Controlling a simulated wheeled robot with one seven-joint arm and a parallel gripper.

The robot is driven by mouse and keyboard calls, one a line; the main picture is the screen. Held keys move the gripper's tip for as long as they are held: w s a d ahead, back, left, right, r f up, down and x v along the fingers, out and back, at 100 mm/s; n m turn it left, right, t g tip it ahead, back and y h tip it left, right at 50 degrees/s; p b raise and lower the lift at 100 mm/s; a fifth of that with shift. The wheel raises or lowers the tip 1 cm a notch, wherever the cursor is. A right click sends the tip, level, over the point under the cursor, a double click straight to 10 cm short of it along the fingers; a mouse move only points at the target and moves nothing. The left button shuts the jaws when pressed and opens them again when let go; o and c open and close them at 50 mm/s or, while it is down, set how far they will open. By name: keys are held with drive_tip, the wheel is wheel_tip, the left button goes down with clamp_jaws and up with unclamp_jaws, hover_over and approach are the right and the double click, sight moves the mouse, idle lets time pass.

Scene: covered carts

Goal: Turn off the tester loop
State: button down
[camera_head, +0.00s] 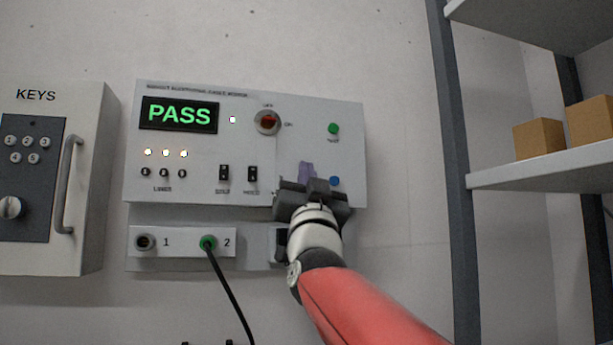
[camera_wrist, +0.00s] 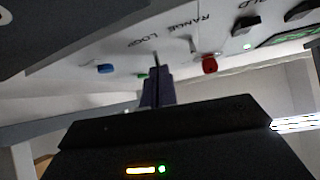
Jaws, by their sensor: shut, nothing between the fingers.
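The tester (camera_head: 180,195) is a light grey wall box with a lit green PASS display (camera_head: 179,114). In the wrist view its face appears tilted, and the LOOP label (camera_wrist: 138,42) shows beside the RANGE label. My gripper (camera_head: 305,170) is shut at the lower right of the face, with purple fingers pointing at the panel. In the wrist view the fingers (camera_wrist: 157,85) are together, close to the LOOP label. A small pale lever (camera_wrist: 191,45) stands near the labels. My gripper hides the loop control in the head view, so I cannot tell its position or any contact.
A blue button (camera_head: 335,181) is just right of my gripper, with a green button (camera_head: 333,129) above it. A red knob (camera_head: 267,122) is up and left. A cable plugs into socket 2 (camera_head: 208,243) below. A KEYS cabinet (camera_head: 90,190) is left, shelving (camera_head: 540,170) right.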

drive_tip(key=r, duration=0.1)
drive_tip(key=s+d+r+p, duration=0.1)
drive_tip(key=r, duration=0.1)
drive_tip(key=shift+s, duration=0.1)
drive_tip(key=s+f+b, duration=0.4)
drive_tip(key=f, duration=0.5)
drive_tip(key=shift+s, duration=0.2)
drive_tip(key=shift+d, duration=0.1)
drive_tip(key=r, duration=0.1)
drive_tip(key=s+r, duration=0.1)
drive_tip(key=r, duration=0.1)
drive_tip(key=shift+s+d, duration=0.1)
drive_tip(key=shift+d, duration=0.05)
